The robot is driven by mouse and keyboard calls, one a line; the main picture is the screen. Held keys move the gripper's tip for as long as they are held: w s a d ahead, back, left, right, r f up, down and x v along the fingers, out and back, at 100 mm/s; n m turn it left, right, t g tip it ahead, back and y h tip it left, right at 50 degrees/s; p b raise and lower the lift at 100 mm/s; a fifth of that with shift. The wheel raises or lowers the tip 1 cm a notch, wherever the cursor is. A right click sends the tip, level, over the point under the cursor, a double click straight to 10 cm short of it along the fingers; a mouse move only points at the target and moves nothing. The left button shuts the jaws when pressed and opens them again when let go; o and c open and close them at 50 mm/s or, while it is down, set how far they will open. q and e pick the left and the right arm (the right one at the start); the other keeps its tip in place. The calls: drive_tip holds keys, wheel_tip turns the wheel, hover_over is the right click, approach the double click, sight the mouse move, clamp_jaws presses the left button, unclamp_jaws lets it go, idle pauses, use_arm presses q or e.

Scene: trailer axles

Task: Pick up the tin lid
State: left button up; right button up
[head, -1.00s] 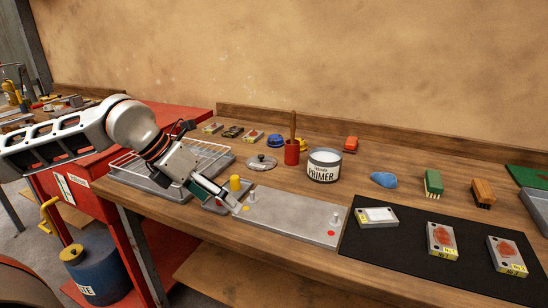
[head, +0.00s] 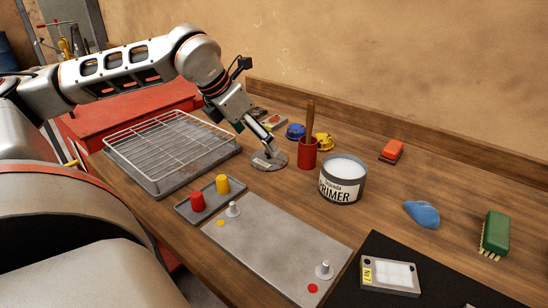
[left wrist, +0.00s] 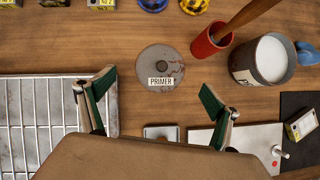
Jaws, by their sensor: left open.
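The tin lid (head: 274,163) is a round grey disc with reddish marks, a dark centre knob and a PRIMER label. It lies flat on the bench; it also shows in the left wrist view (left wrist: 152,62). My left gripper (head: 269,150) is above the lid in the head view, partly hiding it. In the left wrist view its green-padded fingers (left wrist: 158,92) are spread wide and empty, with the lid ahead between their lines. I cannot tell the exact height gap. The open primer tin (head: 340,184), with pale contents, stands right of the lid. My right gripper is not in view.
A red cup (head: 308,153) with a wooden handle stands close right of the lid. A wire-rack tray (head: 150,178) is on the left. A metal plate (head: 270,246) with pegs lies in front. Blue and yellow items (head: 323,141) sit behind.

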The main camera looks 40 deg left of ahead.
sight(266, 154)
use_arm(q)
drive_tip(key=x, duration=0.6)
drive_tip(key=shift+s+d+b, duration=0.1)
drive_tip(key=shift+b, duration=0.3)
drive_tip(key=shift+s, duration=0.1)
drive_tip(key=c, duration=2.1)
drive_tip(key=shift+f, duration=0.1)
clamp_jaws()
